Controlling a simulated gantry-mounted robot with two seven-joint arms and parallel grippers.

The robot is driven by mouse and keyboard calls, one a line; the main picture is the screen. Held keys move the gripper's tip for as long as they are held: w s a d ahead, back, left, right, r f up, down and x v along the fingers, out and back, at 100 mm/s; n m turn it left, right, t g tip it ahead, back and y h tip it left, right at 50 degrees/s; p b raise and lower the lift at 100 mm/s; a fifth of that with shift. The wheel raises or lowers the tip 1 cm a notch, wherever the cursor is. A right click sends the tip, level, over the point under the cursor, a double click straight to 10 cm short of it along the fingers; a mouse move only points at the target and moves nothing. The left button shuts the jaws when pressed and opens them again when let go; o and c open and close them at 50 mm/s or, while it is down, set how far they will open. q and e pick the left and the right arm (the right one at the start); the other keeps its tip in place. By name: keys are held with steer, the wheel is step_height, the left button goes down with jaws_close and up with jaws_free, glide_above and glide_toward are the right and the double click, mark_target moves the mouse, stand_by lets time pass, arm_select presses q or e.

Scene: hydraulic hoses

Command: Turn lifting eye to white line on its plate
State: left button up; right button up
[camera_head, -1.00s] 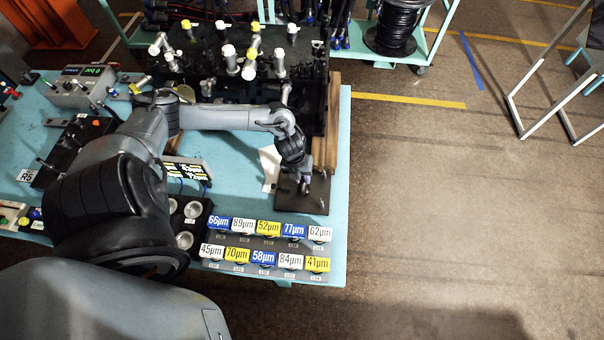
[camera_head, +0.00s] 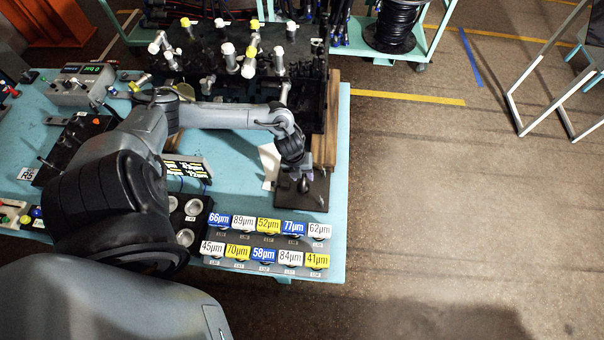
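My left arm comes in from the left across the teal table, and my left gripper (camera_head: 303,184) points down over a dark brown plate (camera_head: 312,198) near the table's right edge. The gripper is at the middle of the plate. The lifting eye is hidden or too small to tell apart from the fingertips. The white line on the plate cannot be made out. The view is too small to tell whether the fingers are open or shut. My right gripper is not in view.
A black manifold block (camera_head: 222,85) with coloured caps stands behind the plate, beside a wooden block (camera_head: 332,120). A white card (camera_head: 269,163) stands just left of the plate. A rack of micron labels (camera_head: 265,243) lies in front. Open floor lies right of the table.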

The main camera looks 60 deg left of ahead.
arm_select(q)
steer(key=shift+a+r, duration=0.1)
steer(key=shift+r, duration=0.4)
step_height(320, 180, up, 10)
steer(key=s+a, duration=0.1)
steer(key=shift+s+f+b, duration=0.2)
steer(key=shift+s+b, duration=0.1)
steer(key=shift+s, duration=0.1)
